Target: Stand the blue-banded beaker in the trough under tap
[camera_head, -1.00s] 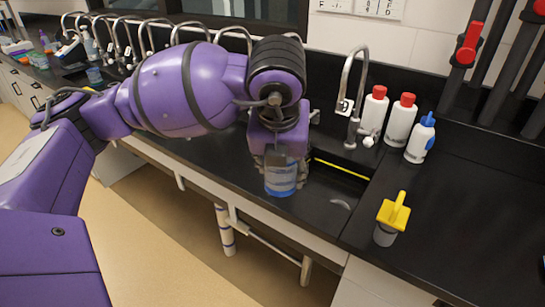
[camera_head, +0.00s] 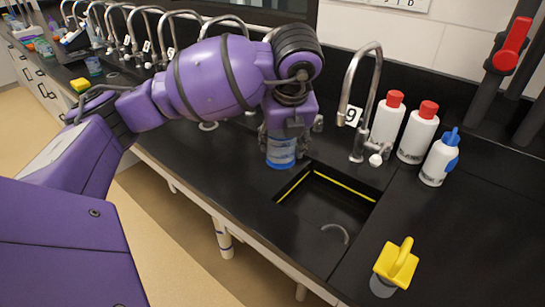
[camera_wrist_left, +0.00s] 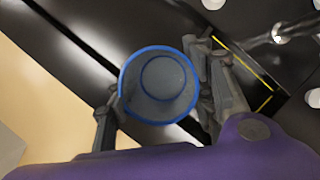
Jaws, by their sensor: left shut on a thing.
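The blue-banded beaker (camera_head: 281,152) is clear with blue bands and hangs upright in my left gripper (camera_head: 284,138). In the left wrist view I look down into its round blue rim (camera_wrist_left: 158,86), with the fingers of the left gripper (camera_wrist_left: 155,100) on both sides of it. The black sunken trough (camera_head: 309,213), with a yellow line along its rim, is just right of the beaker in the head view. The curved grey tap (camera_head: 362,100), with a label reading 9, stands behind the trough. The beaker's base height above the counter is hard to tell. My right gripper is not in view.
Two red-capped white bottles (camera_head: 417,134) and a blue-topped bottle (camera_head: 439,158) stand right of the tap. A grey cup with a yellow handled top (camera_head: 396,266) stands at the front right. More taps line the back left. Open counter (camera_head: 225,165) lies left of the trough.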

